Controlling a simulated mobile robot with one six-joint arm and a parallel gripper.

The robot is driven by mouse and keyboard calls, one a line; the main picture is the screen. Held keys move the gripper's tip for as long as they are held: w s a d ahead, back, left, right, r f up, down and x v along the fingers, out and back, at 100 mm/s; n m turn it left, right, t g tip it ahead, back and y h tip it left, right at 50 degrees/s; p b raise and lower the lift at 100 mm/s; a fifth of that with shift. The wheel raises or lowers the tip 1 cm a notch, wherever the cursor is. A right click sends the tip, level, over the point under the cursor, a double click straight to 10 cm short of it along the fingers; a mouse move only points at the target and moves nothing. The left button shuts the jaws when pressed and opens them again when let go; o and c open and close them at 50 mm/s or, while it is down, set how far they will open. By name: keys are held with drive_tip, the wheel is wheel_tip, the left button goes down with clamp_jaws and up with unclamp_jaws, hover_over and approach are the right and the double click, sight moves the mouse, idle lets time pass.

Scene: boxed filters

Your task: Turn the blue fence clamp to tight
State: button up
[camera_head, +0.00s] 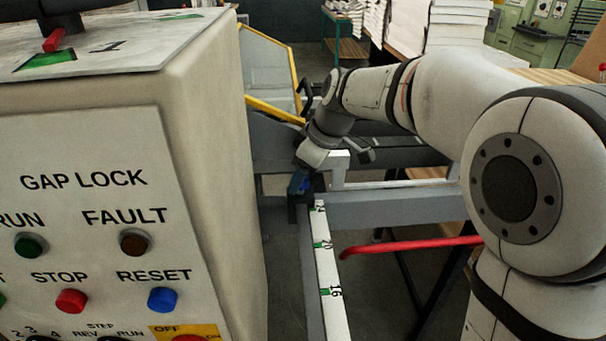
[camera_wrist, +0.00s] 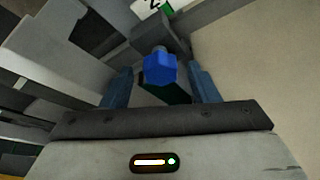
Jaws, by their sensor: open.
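The blue fence clamp (camera_wrist: 160,68) shows in the wrist view as a faceted blue knob on a grey block. My gripper (camera_wrist: 161,76) is open, with one blue-grey finger on each side of the knob and visible gaps between. In the head view my gripper (camera_head: 302,182) is at the far end of the scale rail, pointing down. The blue there is small and dark, and I cannot tell clamp from fingers. The clamp's marks for loose or tight are not readable.
A white numbered scale rail (camera_head: 330,292) runs toward me from below the gripper. A control cabinet (camera_head: 205,150) labelled GAP LOCK fills the left. A red bar (camera_head: 410,245) sticks out right of the rail. A yellow-edged guard (camera_head: 268,65) stands behind.

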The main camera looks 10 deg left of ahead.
drive_tip(key=shift+c, duration=0.5)
drive_tip(key=c, duration=0.9)
drive_tip(key=shift+o, duration=0.2)
drive_tip(key=shift+m, duration=0.3)
drive_tip(key=m, duration=0.1)
drive_tip(key=m+t, duration=0.1)
drive_tip(key=m, duration=0.1)
drive_tip(key=shift+s+a+r+m+t+h, duration=0.1)
drive_tip(key=shift+s+m+t+h, duration=0.1)
drive_tip(key=shift+m+t+h, duration=0.15)
drive_tip(key=m+t+h, duration=0.1)
drive_tip(key=m, duration=0.3)
drive_tip(key=shift+s+a+p, duration=0.1)
drive_tip(key=shift+a+p, duration=0.05)
drive_tip(key=shift+p, duration=0.25)
drive_tip(key=m+h, duration=0.1)
drive_tip(key=m, duration=0.3)
drive_tip(key=shift+a+t+h, duration=0.1)
drive_tip(key=shift+t+h, duration=0.15)
drive_tip(key=shift+h, duration=0.1)
drive_tip(key=shift+a+m+h+b, duration=0.1)
drive_tip(key=shift+m+h+b, duration=0.6)
drive_tip(key=shift+m, duration=1.25)
